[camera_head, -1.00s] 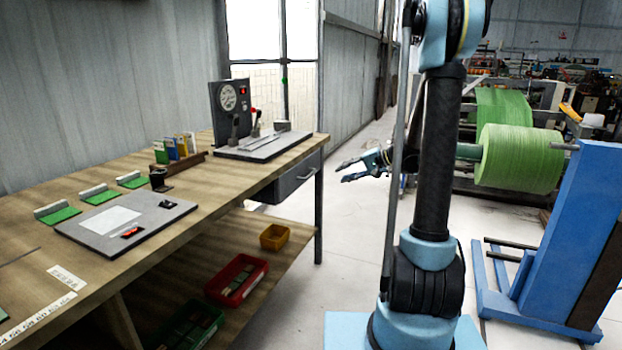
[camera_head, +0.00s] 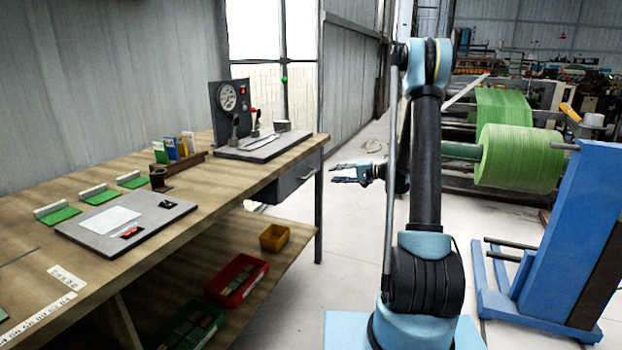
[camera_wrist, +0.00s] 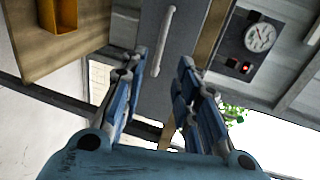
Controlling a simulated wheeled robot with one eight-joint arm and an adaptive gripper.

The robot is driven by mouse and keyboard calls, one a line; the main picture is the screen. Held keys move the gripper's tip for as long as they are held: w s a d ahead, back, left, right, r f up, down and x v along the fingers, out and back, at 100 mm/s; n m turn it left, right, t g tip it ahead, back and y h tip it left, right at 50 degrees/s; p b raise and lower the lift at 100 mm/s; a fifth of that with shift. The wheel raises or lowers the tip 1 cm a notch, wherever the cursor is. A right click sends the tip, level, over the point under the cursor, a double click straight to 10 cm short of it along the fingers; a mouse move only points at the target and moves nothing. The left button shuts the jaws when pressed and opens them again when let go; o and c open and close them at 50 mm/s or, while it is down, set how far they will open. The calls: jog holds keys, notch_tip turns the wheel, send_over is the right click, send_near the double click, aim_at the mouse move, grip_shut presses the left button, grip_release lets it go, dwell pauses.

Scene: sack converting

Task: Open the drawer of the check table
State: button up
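The check table (camera_head: 215,185) is a long wooden bench on the left. Its grey drawer (camera_head: 297,178) hangs under the top at the far right end and looks shut. In the wrist view the drawer front (camera_wrist: 185,45) is ahead of my gripper, with a pale bar handle (camera_wrist: 163,40) on it. My gripper (camera_head: 333,173) is to the right of the drawer, apart from it, with its fingers pointing left towards it. In the wrist view the two blue fingers (camera_wrist: 160,68) are spread, with nothing between them. The handle lies beyond the fingertips.
A gauge stand (camera_head: 229,105) and a grey board (camera_head: 125,222) stand on the tabletop. A red bin (camera_head: 238,281) and a yellow bin (camera_head: 274,237) sit on the lower shelf. A table leg (camera_head: 319,210) stands near the drawer. A green roll (camera_head: 520,158) on a blue stand is at right.

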aim_at(310, 175)
jog(key=x, duration=1.3)
grip_shut()
